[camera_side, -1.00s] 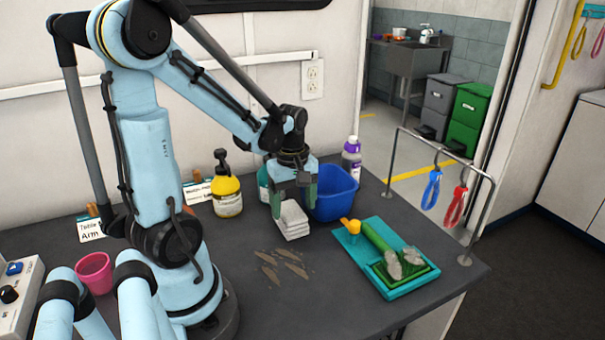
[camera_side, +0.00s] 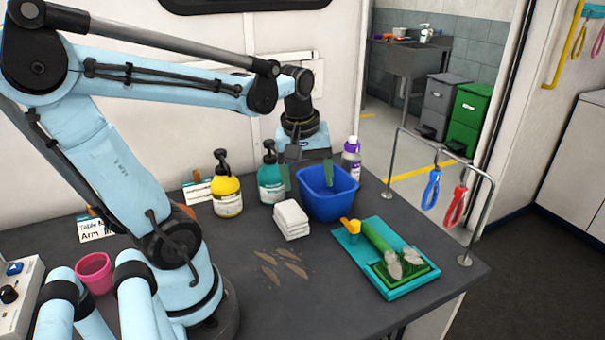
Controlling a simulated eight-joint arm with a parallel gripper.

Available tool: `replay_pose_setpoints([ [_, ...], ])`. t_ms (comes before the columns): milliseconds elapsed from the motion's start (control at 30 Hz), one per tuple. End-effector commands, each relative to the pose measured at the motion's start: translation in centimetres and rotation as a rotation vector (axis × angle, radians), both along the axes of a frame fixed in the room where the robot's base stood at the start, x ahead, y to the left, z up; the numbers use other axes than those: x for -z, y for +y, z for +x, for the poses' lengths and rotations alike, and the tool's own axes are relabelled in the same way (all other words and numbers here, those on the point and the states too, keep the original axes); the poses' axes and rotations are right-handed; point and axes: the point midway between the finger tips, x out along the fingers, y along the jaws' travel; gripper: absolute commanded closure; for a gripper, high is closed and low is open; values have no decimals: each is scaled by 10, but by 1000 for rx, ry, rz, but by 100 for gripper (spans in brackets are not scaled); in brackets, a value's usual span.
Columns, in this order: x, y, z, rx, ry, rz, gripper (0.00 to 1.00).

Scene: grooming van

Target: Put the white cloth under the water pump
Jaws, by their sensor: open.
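A folded white cloth (camera_side: 291,220), in several layers, lies on the dark counter just left of the blue tub. My gripper (camera_side: 307,176) is open, with its green fingers spread apart and nothing visible between them. It hangs above and behind the cloth, at the blue tub's left rim, apart from the cloth. Nothing is clearly a water pump. A teal pump bottle (camera_side: 271,182) stands behind the cloth, and a yellow pump bottle (camera_side: 227,192) with a black pump head stands to its left. I cannot tell whether either is the one named.
A teal tray (camera_side: 398,277) holding a green brush is at the right. Brown smudges (camera_side: 285,265) mark the counter in front. A pink cup (camera_side: 94,272) stands left.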

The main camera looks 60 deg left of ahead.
Motion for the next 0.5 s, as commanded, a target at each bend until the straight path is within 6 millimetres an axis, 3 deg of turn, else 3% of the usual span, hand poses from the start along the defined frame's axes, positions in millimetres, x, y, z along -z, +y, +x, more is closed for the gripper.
replay_pose_setpoints([
  [100, 0, -41, 9, 388, -127, 105, 24],
  [300, 0, -92, 17, 904, -307, 293, 24],
  [500, -2, -112, 19, 1101, -381, 387, 24],
])
